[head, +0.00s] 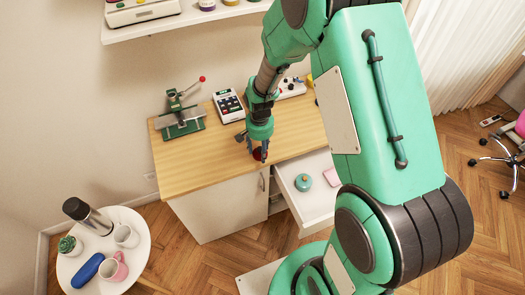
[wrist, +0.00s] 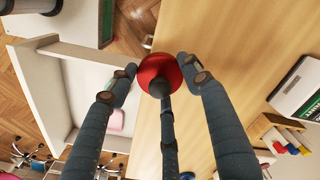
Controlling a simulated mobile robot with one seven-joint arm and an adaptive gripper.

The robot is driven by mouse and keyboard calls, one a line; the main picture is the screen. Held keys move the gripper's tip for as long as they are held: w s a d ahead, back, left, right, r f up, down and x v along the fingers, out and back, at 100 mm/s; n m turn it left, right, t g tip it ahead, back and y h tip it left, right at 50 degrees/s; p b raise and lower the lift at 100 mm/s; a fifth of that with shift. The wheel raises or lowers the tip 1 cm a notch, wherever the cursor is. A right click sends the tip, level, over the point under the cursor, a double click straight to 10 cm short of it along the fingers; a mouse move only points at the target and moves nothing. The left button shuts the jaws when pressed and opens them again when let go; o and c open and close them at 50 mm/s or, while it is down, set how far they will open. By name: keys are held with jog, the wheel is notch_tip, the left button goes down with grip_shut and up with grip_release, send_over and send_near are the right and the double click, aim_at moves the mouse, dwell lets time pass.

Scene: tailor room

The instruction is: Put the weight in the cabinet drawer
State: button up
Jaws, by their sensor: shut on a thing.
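My gripper (head: 256,147) points down over the front part of the wooden tabletop, shut on a small red round thing, apparently the weight (head: 259,154). In the wrist view the red weight (wrist: 157,71) sits between the fingertips, with a dark middle finger across it. Whether it still touches the tabletop I cannot tell. The white cabinet drawer (head: 321,211) is pulled open, right of my gripper. A teal round thing with a knob (head: 303,182) and a pink block (head: 332,176) lie inside it. The wrist view shows the drawer (wrist: 88,87) at left.
The wooden tabletop (head: 190,168) carries a green clamp-like tool (head: 180,117) and a calculator-like device (head: 228,105) towards the back. A round white side table (head: 105,245) with cups stands at lower left. My arm covers the drawer's right side.

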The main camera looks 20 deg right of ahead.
jog(key=s+d+f+b, duration=0.1)
jog(key=s+d+f, duration=0.2)
jog(key=s+d, duration=0.3)
jog(key=s+d+f, duration=0.3)
jog(key=s+d, duration=0.1)
jog(key=d, duration=0.4)
jog(key=n+b, duration=0.1)
jog(key=n, duration=0.1)
send_over(323, 204)
notch_tip(323, 204, down, 5)
jog(key=shift+w, duration=0.15)
jog(key=shift+f, duration=0.15)
jog(key=shift+f+b, duration=1)
jog(key=shift+f, duration=2.05)
jog(key=shift+f+b, duration=0.6)
jog(key=shift+f, duration=1.25)
jog(key=shift+f, duration=0.1)
